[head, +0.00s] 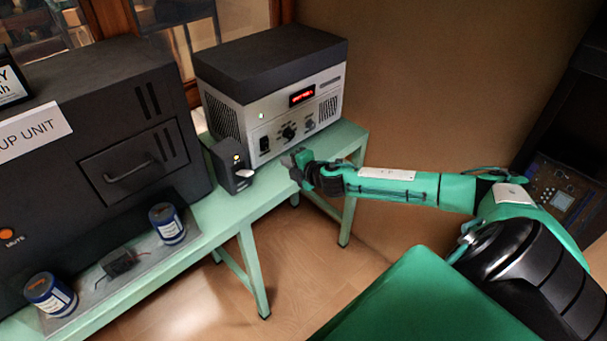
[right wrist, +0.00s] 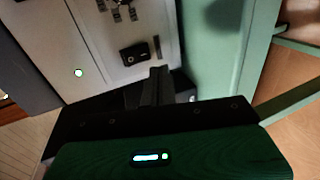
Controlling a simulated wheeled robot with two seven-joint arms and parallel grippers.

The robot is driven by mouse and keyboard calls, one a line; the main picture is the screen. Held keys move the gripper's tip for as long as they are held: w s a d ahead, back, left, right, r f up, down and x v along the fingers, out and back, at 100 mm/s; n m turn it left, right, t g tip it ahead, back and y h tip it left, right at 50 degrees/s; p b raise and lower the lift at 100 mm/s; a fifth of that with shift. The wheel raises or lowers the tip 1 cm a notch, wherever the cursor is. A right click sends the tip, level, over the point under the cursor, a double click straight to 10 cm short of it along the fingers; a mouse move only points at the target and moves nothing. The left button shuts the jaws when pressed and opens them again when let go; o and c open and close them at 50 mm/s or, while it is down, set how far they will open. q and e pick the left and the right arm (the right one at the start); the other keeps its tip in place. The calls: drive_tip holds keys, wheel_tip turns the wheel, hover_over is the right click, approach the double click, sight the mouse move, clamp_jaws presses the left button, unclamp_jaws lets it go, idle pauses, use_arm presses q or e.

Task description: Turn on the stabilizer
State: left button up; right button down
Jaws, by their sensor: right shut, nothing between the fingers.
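A silver-fronted unit with a dark top (head: 268,88) stands on the green bench; I cannot read a label naming it the stabilizer. Its red display (head: 302,95) is lit, and its front has knobs and a black rocker switch (head: 264,144). The switch also shows in the right wrist view (right wrist: 134,54), near a lit green lamp (right wrist: 79,72). My right gripper (head: 293,165) is shut and empty, in front of the panel's lower part. Its fingers (right wrist: 155,86) point toward the switch; I cannot tell whether they touch anything. My left gripper is not in view.
A small black box (head: 231,166) with a yellow light stands on the green bench (head: 218,212), left of my right gripper. A large dark unit (head: 90,130) stands further left, with two blue cans (head: 167,224) in front. Wooden floor (head: 310,265) is clear below.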

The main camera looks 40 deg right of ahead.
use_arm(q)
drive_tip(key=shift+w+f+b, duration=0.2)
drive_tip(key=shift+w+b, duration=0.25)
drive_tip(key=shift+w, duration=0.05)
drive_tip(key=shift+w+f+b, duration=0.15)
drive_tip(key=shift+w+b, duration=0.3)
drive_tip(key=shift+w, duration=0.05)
use_arm(e)
drive_tip(key=s, duration=0.7)
drive_tip(key=shift+d+r, duration=0.15)
drive_tip(key=shift+r, duration=0.2)
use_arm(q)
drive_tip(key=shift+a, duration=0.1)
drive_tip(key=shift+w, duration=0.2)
